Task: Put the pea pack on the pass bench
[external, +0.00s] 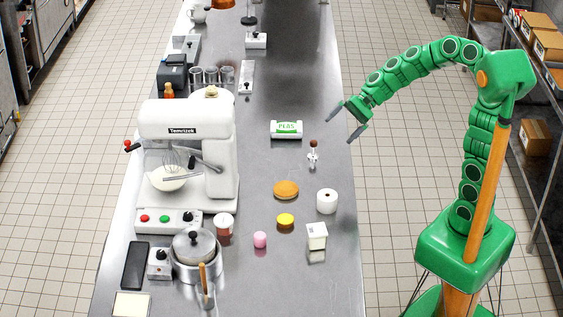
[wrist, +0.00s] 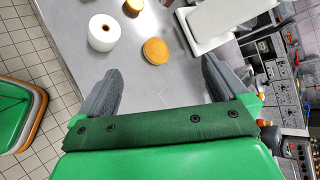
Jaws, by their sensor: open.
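The pea pack (external: 287,129), a white and green box marked PEAS, lies on the long steel bench (external: 290,75) in the external view. My gripper (external: 341,125) is open and empty above the bench's right edge, to the right of the pea pack and apart from it. In the wrist view my gripper's two grey fingers (wrist: 161,68) are spread wide with nothing between them but bench top. The pea pack is not visible in the wrist view. Which surface is the pass bench is not marked.
A small brown-topped item (external: 313,153) stands just below the pea pack. A bun (external: 286,189), a white roll (external: 327,201), a yellow disc (external: 285,220) and a white carton (external: 317,236) are nearer. A white mixer (external: 188,150) stands left.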

